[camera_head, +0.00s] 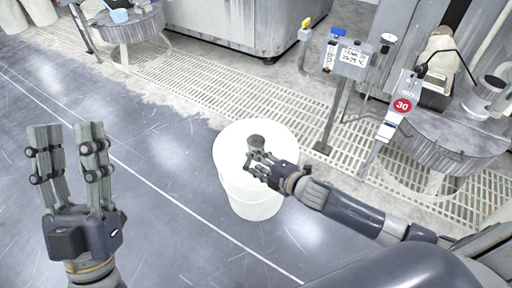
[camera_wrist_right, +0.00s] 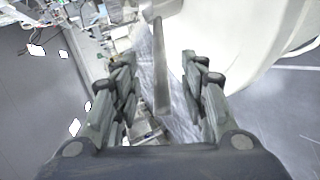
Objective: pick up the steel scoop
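The steel scoop shows as a small grey cup (camera_head: 256,141) over the top of the white drum (camera_head: 255,200) in the head view. In the right wrist view its narrow grey handle (camera_wrist_right: 158,65) stands between my right gripper's fingers, with gaps on both sides. My right gripper (camera_head: 256,162) is open at the scoop, over the drum's top; its fingers partly hide the scoop in the head view. I cannot tell whether the scoop touches the drum. My left gripper (camera_head: 65,130) is open and empty, raised above the floor at the left.
A round table (camera_head: 130,30) is at the back left. Floor grating (camera_head: 240,85) runs behind the drum. The floor between left gripper and drum is clear.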

